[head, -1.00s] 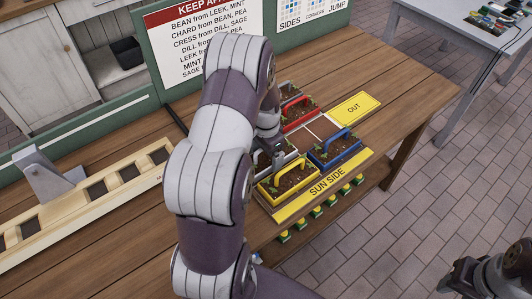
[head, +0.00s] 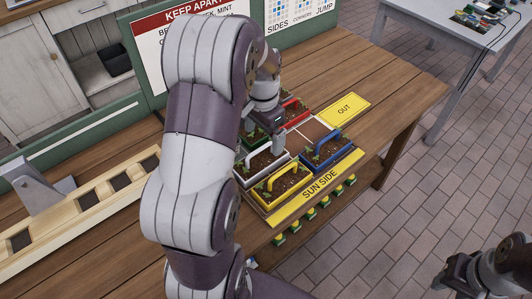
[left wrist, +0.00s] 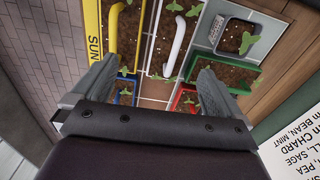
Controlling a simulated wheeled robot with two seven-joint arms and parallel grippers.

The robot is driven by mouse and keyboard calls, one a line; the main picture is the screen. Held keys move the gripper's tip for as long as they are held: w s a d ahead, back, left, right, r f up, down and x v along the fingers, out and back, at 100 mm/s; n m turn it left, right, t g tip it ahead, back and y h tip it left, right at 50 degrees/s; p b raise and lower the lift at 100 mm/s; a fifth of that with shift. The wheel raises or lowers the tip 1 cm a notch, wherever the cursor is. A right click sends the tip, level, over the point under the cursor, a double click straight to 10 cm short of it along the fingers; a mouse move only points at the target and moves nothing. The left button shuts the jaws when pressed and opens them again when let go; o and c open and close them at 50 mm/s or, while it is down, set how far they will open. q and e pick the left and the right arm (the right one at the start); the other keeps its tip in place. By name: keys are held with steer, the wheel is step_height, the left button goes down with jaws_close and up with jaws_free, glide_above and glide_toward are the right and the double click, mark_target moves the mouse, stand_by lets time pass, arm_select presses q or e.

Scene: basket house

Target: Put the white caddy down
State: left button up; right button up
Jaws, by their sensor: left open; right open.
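The white caddy (head: 258,164) sits upright on the tray beside the yellow caddy (head: 281,185), with soil and seedlings in it. In the left wrist view the white caddy (left wrist: 158,52) is under my left gripper (left wrist: 153,72), and its white handle lies between the spread fingers, clear of both. My left gripper (head: 274,140) is open above the caddy in the head view, and the arm hides part of the tray's left side. My right gripper (head: 450,278) is open and empty at the lower right, away from the table.
The blue caddy (head: 327,150) and red caddy (head: 294,110) stand close by on the tray. A green caddy (left wrist: 236,78) shows in the left wrist view. The yellow OUT plate (head: 344,109) is clear. A wooden rack (head: 86,215) with square holes lies left.

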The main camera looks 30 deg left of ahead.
arm_select(q)
steer(key=s+d+f+n+t, duration=0.1)
steer(key=s+d+n, duration=0.1)
steer(key=s+d, duration=0.9)
steer(key=d, duration=0.3)
steer(key=shift+n, duration=0.3)
